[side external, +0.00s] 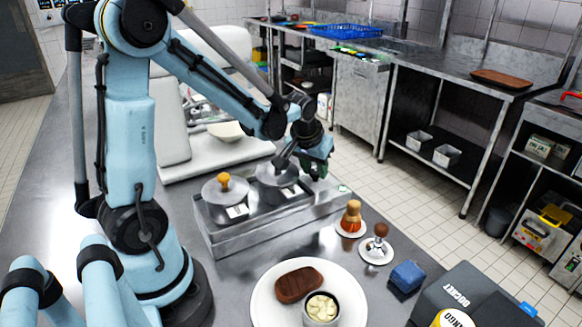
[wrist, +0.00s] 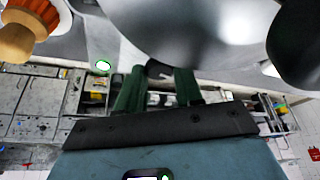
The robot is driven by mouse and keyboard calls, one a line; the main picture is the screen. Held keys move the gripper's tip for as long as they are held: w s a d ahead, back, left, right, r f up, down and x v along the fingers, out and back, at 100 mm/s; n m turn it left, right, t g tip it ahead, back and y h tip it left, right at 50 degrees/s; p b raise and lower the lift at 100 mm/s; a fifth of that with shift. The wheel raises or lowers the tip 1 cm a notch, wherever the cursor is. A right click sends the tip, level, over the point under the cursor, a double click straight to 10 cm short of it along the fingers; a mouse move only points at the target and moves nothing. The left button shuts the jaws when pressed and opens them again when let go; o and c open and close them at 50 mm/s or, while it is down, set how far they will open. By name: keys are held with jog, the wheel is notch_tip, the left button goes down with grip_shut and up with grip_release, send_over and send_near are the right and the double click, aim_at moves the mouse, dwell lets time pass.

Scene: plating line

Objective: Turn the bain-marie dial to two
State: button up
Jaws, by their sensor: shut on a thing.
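The bain-marie (side external: 262,235) is a long steel box on the counter, with two lidded pots in its top. One lid (side external: 225,190) has an orange knob; the other pot (side external: 278,183) is grey. My gripper (side external: 318,172) is low at the far right end of the bain-marie, pointing down beside the grey pot. In the wrist view its two green fingers (wrist: 160,76) close around a small dark dial (wrist: 158,68). The dial's mark and setting are hidden.
A wooden-handled brush (side external: 352,213) and a brown-knobbed tool (side external: 378,244) stand on small saucers near the bain-marie's right end. In front are a white plate (side external: 262,307) with brown food and a bowl, a blue block (side external: 407,277) and a dark box (side external: 480,295).

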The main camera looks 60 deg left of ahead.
jog(key=o, duration=1)
jog(key=shift+o, duration=0.2)
jog(key=v, duration=1.2)
